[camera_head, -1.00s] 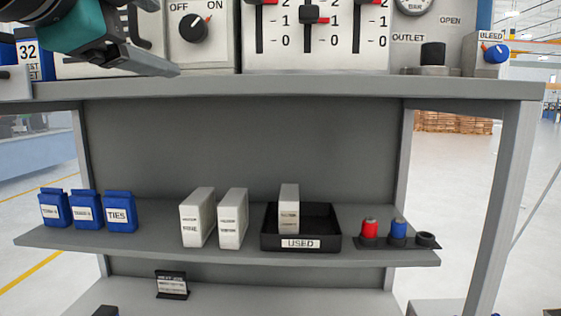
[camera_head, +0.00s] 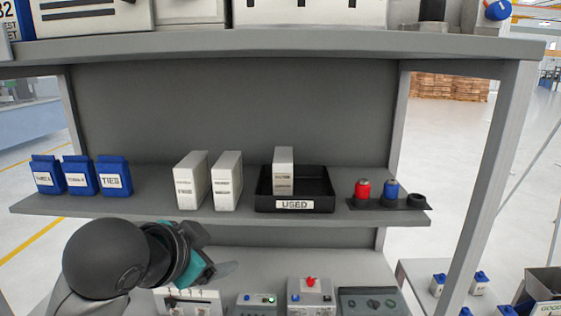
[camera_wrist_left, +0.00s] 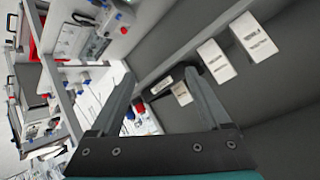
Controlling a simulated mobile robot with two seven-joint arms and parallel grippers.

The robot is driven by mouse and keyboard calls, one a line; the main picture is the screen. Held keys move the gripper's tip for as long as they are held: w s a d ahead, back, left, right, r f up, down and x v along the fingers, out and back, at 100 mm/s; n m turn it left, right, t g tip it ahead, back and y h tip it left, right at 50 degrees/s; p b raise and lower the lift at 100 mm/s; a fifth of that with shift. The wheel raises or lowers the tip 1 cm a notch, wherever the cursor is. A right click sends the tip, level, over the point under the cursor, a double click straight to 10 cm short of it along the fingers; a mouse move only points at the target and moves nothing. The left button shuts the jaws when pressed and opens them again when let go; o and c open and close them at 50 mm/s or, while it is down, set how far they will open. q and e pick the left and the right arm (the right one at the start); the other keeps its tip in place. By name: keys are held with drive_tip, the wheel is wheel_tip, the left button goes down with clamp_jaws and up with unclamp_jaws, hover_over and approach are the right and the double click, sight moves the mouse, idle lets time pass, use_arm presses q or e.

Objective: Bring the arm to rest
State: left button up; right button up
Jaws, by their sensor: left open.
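My left gripper (camera_head: 228,269) is in the lower left of the head view, below the front of the middle shelf. My dark, rounded wrist partly covers it there. In the left wrist view the two grey fingers of the gripper (camera_wrist_left: 160,74) stand well apart with nothing held between them. Past the fingertips are the shelf and its white boxes (camera_wrist_left: 214,61), apart from the fingers. My right gripper is in neither view.
Control boxes (camera_head: 311,296) stand on the lower surface.

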use_arm(q)
drive_tip(key=s+a+f+n+g+y, duration=0.15)
drive_tip(key=s+f, duration=0.25)
drive_tip(key=f, duration=0.4)
drive_tip(key=s+f+n+g+h, duration=0.1)
drive_tip(key=s+f+n+g, duration=0.1)
drive_tip(key=s+f, duration=0.35)
drive_tip(key=s+a+f+n+g+y, duration=0.2)
drive_tip(key=s+a+f+n+g, duration=0.15)
drive_tip(key=s+f, duration=1)
wheel_tip(320, 180, down, 31)
drive_tip(key=s+g+b, duration=0.1)
drive_tip(key=s+b, duration=0.1)
drive_tip(key=b, duration=0.8)
drive_tip(key=s+a+f+b, duration=0.1)
drive_tip(key=s+f+b, duration=0.3)
drive_tip(key=s+f, duration=0.4)
drive_tip(key=s+a+f+g+b, duration=0.1)
drive_tip(key=s+f+b, duration=0.3)
drive_tip(key=s+f, duration=0.4)
drive_tip(key=shift+a+f+b, duration=0.4)
drive_tip(key=shift+a+f, duration=0.05)
drive_tip(key=shift+f, duration=3.35)
